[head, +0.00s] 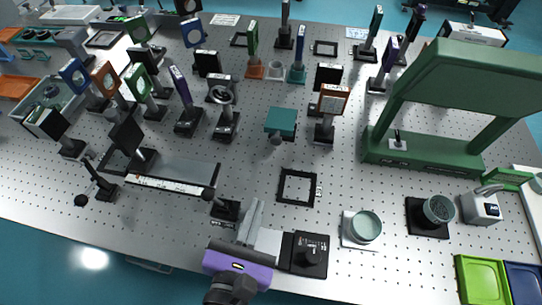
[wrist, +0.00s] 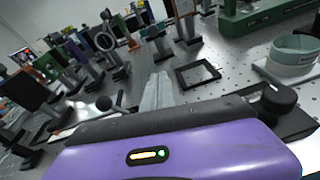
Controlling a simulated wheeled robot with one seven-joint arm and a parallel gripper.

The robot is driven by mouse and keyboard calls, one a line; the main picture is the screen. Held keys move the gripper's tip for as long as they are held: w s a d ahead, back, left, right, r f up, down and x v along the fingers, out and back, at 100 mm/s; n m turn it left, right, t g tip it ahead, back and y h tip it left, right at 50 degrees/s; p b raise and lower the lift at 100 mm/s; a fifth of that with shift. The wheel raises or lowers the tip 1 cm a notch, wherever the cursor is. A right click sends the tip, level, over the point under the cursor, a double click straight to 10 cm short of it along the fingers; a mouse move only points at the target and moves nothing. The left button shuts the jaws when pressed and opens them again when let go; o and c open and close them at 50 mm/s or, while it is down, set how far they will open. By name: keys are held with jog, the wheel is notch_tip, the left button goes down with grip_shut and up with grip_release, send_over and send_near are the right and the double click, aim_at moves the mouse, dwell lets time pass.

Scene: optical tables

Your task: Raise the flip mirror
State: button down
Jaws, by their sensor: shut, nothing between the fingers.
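My gripper (head: 256,206) is at the front edge of the table, its purple body behind its pale fingers. The fingers are together and empty, and they also show in the wrist view (wrist: 160,82). Just left of them is a small black stand (head: 226,210) with a round black knob (head: 208,194), apart from the fingers. The knob also shows in the wrist view (wrist: 103,103). Further left, another black stand (head: 106,190) has a tilted arm ending in a black ball (head: 81,200). I cannot tell for certain which piece is the flip mirror.
A grey plate with a labelled strip (head: 165,185) lies left of the knob. A black square frame (head: 297,187) lies beyond the fingers. A black box with a knob (head: 304,254) stands right of my gripper. Several post-mounted optics and a green bridge (head: 466,80) stand further back.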

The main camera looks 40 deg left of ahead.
aim_at(280, 125)
jog(key=shift+w, duration=0.1)
jog(key=x, duration=1)
jog(key=shift+w+a+r+p, duration=0.1)
jog(key=shift+w+r+p, duration=0.15)
jog(key=shift+r, duration=0.35)
jog(key=shift+w+r+p, duration=0.2)
jog(key=shift+r+p, duration=0.15)
jog(key=shift+r, duration=0.25)
jog(key=shift+w+a+r, duration=0.1)
jog(key=shift+w+r, duration=0.3)
jog(key=shift+r, duration=0.2)
